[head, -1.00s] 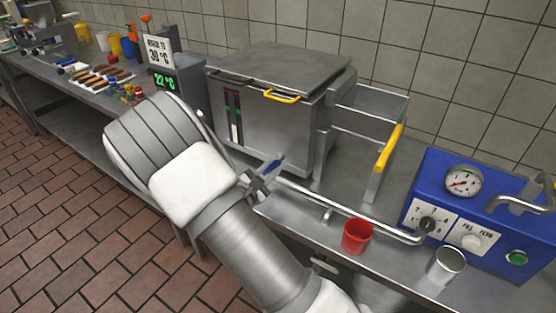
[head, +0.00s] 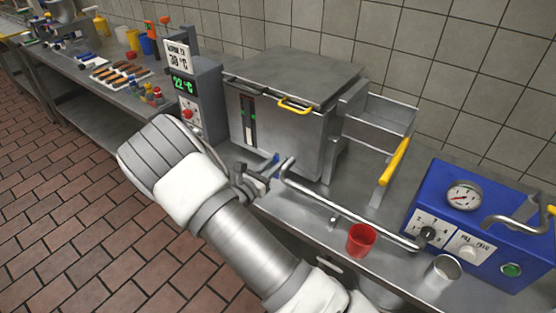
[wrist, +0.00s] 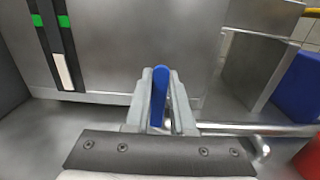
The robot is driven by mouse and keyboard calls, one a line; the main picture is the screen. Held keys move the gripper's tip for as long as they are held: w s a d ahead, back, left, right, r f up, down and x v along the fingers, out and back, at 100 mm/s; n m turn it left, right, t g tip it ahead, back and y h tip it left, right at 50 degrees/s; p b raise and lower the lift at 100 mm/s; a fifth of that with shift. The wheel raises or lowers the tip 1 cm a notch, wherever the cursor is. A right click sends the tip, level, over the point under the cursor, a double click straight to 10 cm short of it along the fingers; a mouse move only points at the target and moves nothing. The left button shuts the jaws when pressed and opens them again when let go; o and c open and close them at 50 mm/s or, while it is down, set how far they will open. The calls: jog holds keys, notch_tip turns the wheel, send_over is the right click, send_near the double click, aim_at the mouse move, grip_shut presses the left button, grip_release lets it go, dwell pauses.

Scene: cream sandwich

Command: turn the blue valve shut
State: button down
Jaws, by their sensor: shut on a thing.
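The blue valve handle (wrist: 159,96) stands between the two fingers of my gripper (wrist: 160,100) in the wrist view, and the fingers are shut on it. In the head view the blue handle (head: 276,159) shows only as a small piece at the tips of my gripper (head: 266,174). The valve is at the front of the steel tank (head: 285,125), by the left end of a steel pipe (head: 350,215). The valve's body is hidden by my gripper.
A red cup (head: 361,240) and a metal cup (head: 442,271) stand near the counter's front edge. A blue box with a gauge (head: 480,220) is at the right. A display post reading 22 °C (head: 195,100) stands left of the tank. A yellow-handled steel tray (head: 375,125) is right of it.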

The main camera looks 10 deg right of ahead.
dwell(0.4)
jog(key=c, duration=0.8)
grip_release()
jog(key=shift+o, duration=0.2)
jog(key=v, duration=1.7)
jog(key=shift+a+p, duration=0.2)
jog(key=shift+p, duration=0.15)
jog(key=shift+s+r, duration=0.1)
